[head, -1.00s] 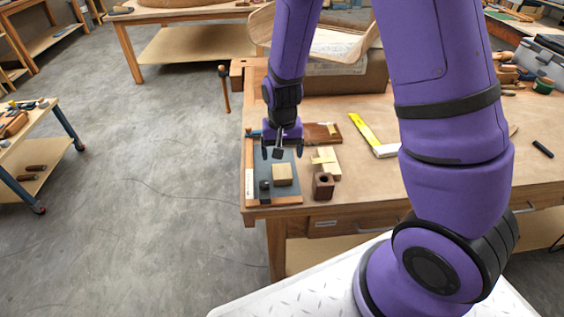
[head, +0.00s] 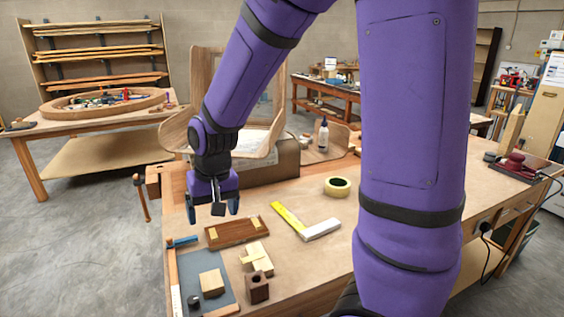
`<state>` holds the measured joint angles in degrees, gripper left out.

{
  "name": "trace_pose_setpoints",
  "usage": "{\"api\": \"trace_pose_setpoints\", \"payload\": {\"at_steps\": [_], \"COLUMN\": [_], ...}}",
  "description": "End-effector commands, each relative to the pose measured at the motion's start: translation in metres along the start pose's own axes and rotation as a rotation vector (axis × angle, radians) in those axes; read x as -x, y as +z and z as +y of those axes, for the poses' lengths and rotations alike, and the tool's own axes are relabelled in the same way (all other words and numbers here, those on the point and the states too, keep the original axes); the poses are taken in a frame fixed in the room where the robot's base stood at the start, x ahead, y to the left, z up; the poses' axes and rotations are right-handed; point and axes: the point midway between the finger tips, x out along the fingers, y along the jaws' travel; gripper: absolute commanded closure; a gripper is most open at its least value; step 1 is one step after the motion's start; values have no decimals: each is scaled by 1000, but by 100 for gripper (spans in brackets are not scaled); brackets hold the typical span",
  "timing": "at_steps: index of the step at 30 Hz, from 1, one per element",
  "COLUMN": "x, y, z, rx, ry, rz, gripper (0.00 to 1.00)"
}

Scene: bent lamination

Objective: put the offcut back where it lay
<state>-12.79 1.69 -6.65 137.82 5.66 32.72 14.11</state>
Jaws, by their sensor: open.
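My gripper (head: 220,208) is open and empty, pointing down above the workbench, just behind and left of a dark brown board with pale patches (head: 237,232). A pale, squarish wood block (head: 211,282) lies on a dark grey mat (head: 227,299) at the bench's front left; it may be the offcut, but I cannot tell for sure. My gripper is well behind this block and apart from it. A pale cross-shaped wood piece (head: 258,257) and a dark block with a hole (head: 257,288) stand right of the mat.
A small black knob (head: 194,301) and a blue-handled tool (head: 183,242) are at the mat. A yellow-and-white square (head: 305,222) and a tape roll (head: 338,187) lie to the right. A curved wooden form on a box stands behind my gripper. Bare bench top lies between.

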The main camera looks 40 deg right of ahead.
Motion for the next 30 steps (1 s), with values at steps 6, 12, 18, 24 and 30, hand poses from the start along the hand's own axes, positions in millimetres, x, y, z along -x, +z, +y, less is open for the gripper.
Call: {"api": "trace_pose_setpoints", "payload": {"at_steps": [6, 12, 18, 24, 30], "x": [68, 118, 158, 181, 188], "y": [25, 57, 95, 128, 142], "z": [17, 35, 52, 65, 70], "rx": [61, 118, 173, 213, 228], "ry": [-32, -36, -18, 9, 24], "rz": [88, 167, 250, 312, 335], "gripper": [15, 15, 15, 15, 15]}}
